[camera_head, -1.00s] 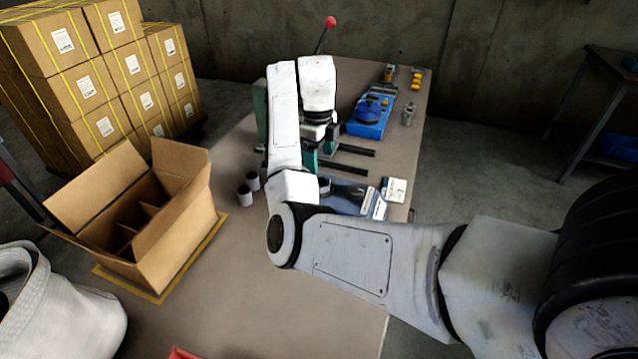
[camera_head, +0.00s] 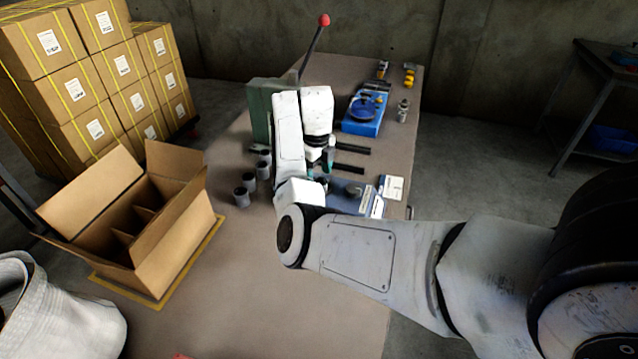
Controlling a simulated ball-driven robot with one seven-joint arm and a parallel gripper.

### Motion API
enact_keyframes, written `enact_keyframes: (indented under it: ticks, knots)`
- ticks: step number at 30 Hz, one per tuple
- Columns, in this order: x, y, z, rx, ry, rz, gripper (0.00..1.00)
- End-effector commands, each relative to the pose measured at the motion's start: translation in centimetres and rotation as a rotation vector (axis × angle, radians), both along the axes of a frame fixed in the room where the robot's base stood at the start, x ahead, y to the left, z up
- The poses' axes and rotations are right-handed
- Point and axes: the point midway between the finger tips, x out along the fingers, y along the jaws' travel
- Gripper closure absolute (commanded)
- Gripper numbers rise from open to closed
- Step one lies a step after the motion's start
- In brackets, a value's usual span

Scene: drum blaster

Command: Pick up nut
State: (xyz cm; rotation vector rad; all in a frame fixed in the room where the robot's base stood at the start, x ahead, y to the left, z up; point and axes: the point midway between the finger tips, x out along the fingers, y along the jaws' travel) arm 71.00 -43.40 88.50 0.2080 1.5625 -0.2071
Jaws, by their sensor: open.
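My gripper (camera_head: 320,168) is small and partly hidden behind my white arm links, low over the middle of the workbench. Its teal-tipped fingers look apart, and I see nothing held between them. No nut can be made out for certain. A small round grey piece (camera_head: 354,190) lies on a blue mat (camera_head: 342,203) just to the right of and nearer than the gripper; it is too small to tell what it is. My arm hides part of the mat and the bench around it.
The workbench (camera_head: 300,310) holds a dark green block with a red-knobbed lever (camera_head: 324,20), several grey cups (camera_head: 242,197), white cards (camera_head: 392,187) and a blue tool (camera_head: 362,115). An open divided carton (camera_head: 165,235) stands at left. The bench's near middle is clear.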

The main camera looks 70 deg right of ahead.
Motion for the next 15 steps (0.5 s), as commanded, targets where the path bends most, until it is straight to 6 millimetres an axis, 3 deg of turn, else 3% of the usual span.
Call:
enact_keyframes:
  ticks: [4, 11, 15]
  knots:
    - [0.00, 0.02, -1.26, 0.000, 0.000, 0.000, 0.21]
    - [0.03, 0.00, -1.44, -0.001, -0.002, 0.000, 0.21]
    - [0.03, 0.00, -1.42, -0.001, -0.002, 0.000, 0.33]
